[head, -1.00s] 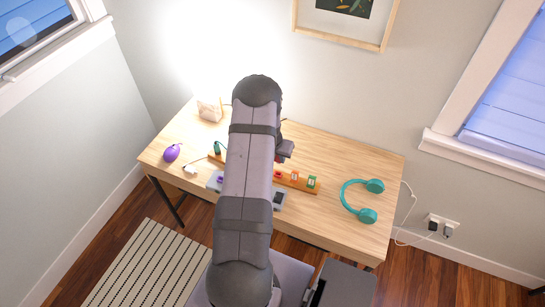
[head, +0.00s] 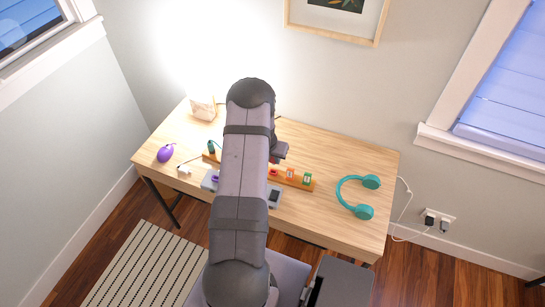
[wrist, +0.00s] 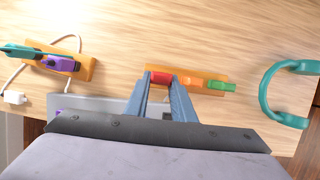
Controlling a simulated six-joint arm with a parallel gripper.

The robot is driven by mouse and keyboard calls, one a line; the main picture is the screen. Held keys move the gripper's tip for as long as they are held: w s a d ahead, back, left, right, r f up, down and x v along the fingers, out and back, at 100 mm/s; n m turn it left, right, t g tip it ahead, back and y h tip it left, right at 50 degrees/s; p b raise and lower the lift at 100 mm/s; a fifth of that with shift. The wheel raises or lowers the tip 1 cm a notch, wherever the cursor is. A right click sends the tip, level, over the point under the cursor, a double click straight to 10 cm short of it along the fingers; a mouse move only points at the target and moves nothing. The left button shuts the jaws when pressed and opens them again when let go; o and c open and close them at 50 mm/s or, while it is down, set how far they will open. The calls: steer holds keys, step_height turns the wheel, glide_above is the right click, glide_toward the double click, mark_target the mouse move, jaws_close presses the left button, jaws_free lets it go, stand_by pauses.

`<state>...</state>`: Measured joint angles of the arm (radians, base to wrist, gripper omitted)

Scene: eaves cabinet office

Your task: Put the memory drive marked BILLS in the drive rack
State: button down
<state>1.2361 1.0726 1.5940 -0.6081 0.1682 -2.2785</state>
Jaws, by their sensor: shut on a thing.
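My gripper (wrist: 160,82) is shut on a red drive (wrist: 161,76) in the wrist view. The red drive is at the left end of a wooden strip (wrist: 212,74), which also holds an orange drive (wrist: 190,80) and a green drive (wrist: 222,87). I cannot tell whether the red drive is seated in the strip or just above it. The strip (head: 310,188) shows in the head view, where my arm hides the fingers. A second wooden piece (wrist: 88,70) at left bears a purple item (wrist: 62,64) and a teal item (wrist: 22,52). No label is readable, BILLS included.
A grey device (head: 274,197) lies partly under my arm, in front of the strip. Teal headphones (head: 345,196) lie at right. A purple mouse-like object (head: 166,153), a white plug (head: 184,169) with cable and a pale lamp (head: 203,108) are at left. The desk's back is clear.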

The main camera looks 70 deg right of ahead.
steer(key=shift+f+b, duration=1.2)
steer(key=shift+f, duration=0.65)
steer(key=shift+f+b, duration=0.45)
steer(key=shift+f, duration=0.8)
stand_by(1.5)
steer(key=c, duration=1.4)
jaws_free()
steer(key=shift+c, duration=0.2)
steer(key=shift+r, duration=0.15)
steer(key=v, duration=0.7)
